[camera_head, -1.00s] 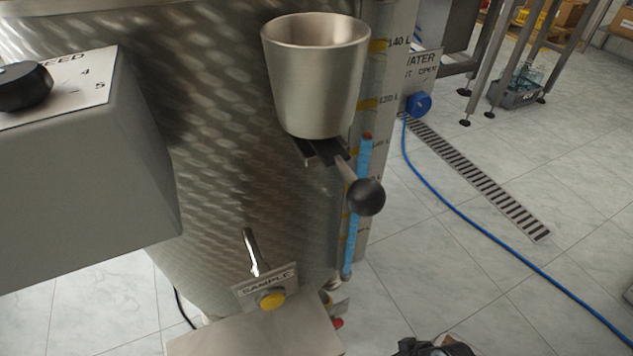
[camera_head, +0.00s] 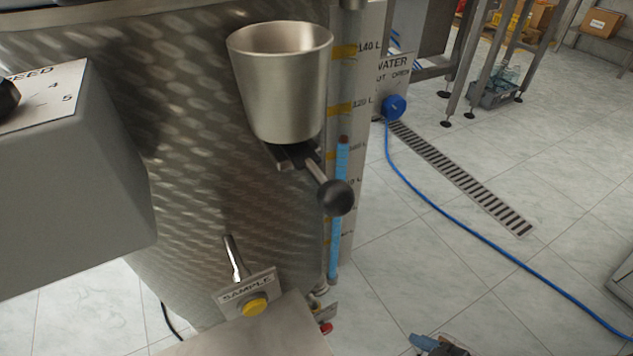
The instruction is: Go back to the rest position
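A small dark and blue shape cut off by the bottom edge, right of centre, may be part of my arm or gripper. Too little of it shows to tell whether it is open, shut or holding anything. It appears over the tiled floor, to the right of the steel tank (camera_head: 190,190) and apart from it in the picture.
A metal cup (camera_head: 283,90) sits on the tank above a lever with a black ball knob (camera_head: 335,197). A grey control box (camera_head: 70,190) juts out at left. A SAMPLE plate (camera_head: 247,289) with a yellow button is below. A blue hose (camera_head: 470,235) crosses the open floor.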

